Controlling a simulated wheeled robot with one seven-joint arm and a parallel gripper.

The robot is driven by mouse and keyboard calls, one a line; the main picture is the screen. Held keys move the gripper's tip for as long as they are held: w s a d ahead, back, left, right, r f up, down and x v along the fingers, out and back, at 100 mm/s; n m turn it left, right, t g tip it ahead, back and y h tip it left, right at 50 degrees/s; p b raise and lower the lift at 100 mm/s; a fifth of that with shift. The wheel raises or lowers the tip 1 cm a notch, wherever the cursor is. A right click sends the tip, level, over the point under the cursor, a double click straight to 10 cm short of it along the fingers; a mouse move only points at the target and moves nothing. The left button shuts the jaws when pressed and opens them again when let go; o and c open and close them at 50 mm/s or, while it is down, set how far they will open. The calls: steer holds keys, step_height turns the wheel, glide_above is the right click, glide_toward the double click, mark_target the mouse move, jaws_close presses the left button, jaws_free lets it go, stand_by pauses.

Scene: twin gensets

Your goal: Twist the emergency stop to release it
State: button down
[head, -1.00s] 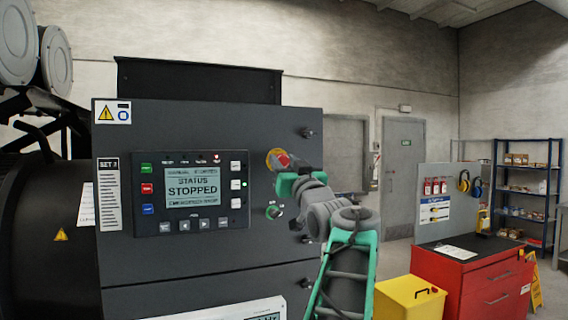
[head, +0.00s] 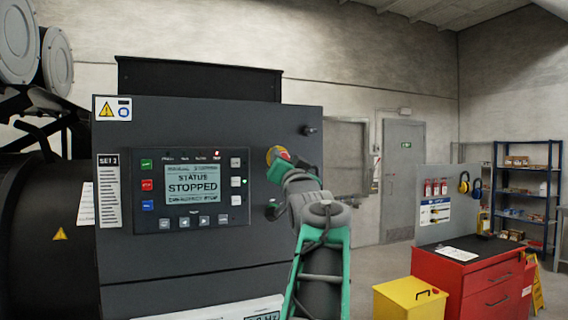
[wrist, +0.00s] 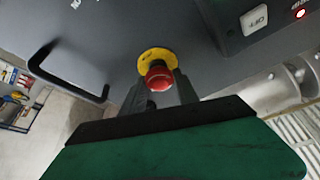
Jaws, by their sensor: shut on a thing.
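The emergency stop (wrist: 159,76) is a red mushroom button on a yellow round collar, seen in the wrist view on the dark panel. My gripper (wrist: 160,88) has one dark finger on each side of the red button and is shut on it. In the head view, the yellow collar (head: 274,154) shows at the upper right of the panel, and my gripper (head: 285,160) is against it, hiding most of the red button. The controller screen (head: 193,187) reads "STATUS STOPPED", with an emergency stop line below.
The dark genset panel (head: 240,125) marked SET 2 fills the left. A black handle (wrist: 65,75) sticks out from the panel in the wrist view. A yellow bin (head: 402,302) and a red tool cabinet (head: 450,275) stand at the right.

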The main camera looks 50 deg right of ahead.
steer(key=shift+m+g+h, duration=0.4)
steer(key=shift+m+g, duration=0.3)
steer(key=shift+m, duration=1.3)
steer(key=c, duration=0.9)
jaws_free()
steer(key=shift+c, duration=0.2)
steer(key=b+v, duration=0.4)
steer(key=v, duration=0.3)
steer(key=shift+s+a, duration=0.2)
steer(key=shift+a, duration=0.1)
steer(key=shift+f, duration=0.1)
